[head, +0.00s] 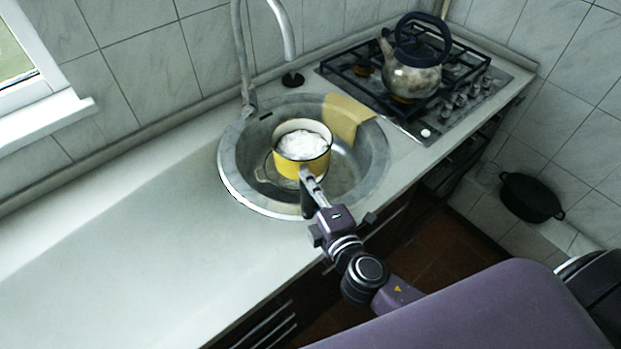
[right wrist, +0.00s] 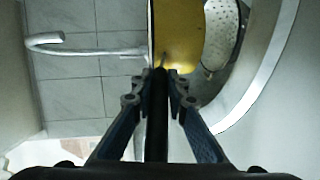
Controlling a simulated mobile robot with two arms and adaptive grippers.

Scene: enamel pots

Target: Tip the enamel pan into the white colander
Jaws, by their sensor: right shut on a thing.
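The yellow enamel pan (head: 301,160) is over the round sink, looks about level, and holds a white filling (head: 303,144). My right gripper (head: 308,187) is shut on the pan's dark handle. The right wrist view shows the handle (right wrist: 156,125) between the fingers and the pan's yellow side (right wrist: 180,40) ahead. The white colander (right wrist: 221,30), with small holes, shows partly beyond the pan in that view. In the head view the pan hides most of the colander; only a low edge (head: 266,172) shows. My left gripper is not in view.
The sink rim (head: 234,187) surrounds the pan and colander. A tap (head: 243,60) rises behind. A yellow cloth (head: 348,116) hangs over the sink's right edge. A kettle (head: 412,78) stands on the hob (head: 432,126). The left counter (head: 120,240) is clear.

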